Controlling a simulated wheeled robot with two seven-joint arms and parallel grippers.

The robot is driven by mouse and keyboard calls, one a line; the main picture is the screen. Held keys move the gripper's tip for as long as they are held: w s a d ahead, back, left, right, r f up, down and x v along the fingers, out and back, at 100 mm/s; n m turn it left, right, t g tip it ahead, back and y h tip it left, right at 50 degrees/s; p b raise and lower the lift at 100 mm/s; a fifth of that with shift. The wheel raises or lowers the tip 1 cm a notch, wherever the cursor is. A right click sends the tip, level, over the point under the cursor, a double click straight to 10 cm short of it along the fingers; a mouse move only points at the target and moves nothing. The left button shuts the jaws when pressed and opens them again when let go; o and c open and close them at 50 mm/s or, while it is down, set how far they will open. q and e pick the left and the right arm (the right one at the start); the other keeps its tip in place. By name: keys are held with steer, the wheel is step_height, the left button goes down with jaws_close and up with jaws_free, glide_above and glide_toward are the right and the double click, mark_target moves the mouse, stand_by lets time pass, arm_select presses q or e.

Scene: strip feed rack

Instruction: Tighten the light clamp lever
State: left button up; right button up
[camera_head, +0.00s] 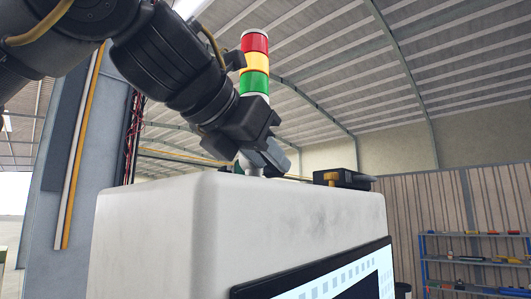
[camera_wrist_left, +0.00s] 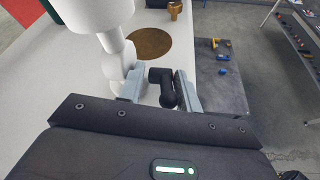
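The signal light (camera_head: 254,63), with red, yellow and green sections, stands on top of the white cabinet. In the left wrist view its white pole (camera_wrist_left: 117,48) rises at the left. A black clamp lever (camera_wrist_left: 168,88), bent in shape, lies beside the pole's foot. My left gripper (camera_wrist_left: 162,91) has its two grey fingers on either side of the lever. The fingers are apart, with a gap showing left of the lever's lower part; the right finger is close to it or touching. In the head view the left gripper (camera_head: 272,158) hides the pole's foot and lever. My right gripper is out of view.
The white cabinet (camera_head: 150,235) has a screen (camera_head: 335,283) on its front. A black block with a brass knob (camera_head: 332,178) sits at the right of its top. A brass disc (camera_wrist_left: 150,43) lies behind the lever. Shelves (camera_head: 475,262) stand far right.

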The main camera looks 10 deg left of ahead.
arm_select(q)
steer(key=shift+s, duration=0.3)
steer(key=shift+s+r, duration=0.15)
steer(key=shift+s, duration=0.45)
steer(key=shift+w, duration=0.1)
steer(key=shift+c, duration=0.7)
steer(key=shift+w, duration=0.25)
steer(key=shift+c, duration=1.3)
steer(key=shift+s, duration=0.2)
jaws_close()
steer(key=shift+w+d+r+g+y, duration=0.2)
steer(key=shift+g+y, duration=0.5)
steer(key=shift+w+d+f+g+y, duration=0.1)
steer(key=shift+w+f+g+y, duration=0.1)
steer(key=shift+g+y, duration=0.45)
steer(key=shift+w+r+g, duration=0.1)
steer(key=shift+r+g, duration=0.45)
steer(key=shift+r, duration=0.15)
steer(key=shift+d+g+y, duration=0.1)
steer(key=shift+g+y, duration=0.15)
steer(key=shift+g, duration=0.05)
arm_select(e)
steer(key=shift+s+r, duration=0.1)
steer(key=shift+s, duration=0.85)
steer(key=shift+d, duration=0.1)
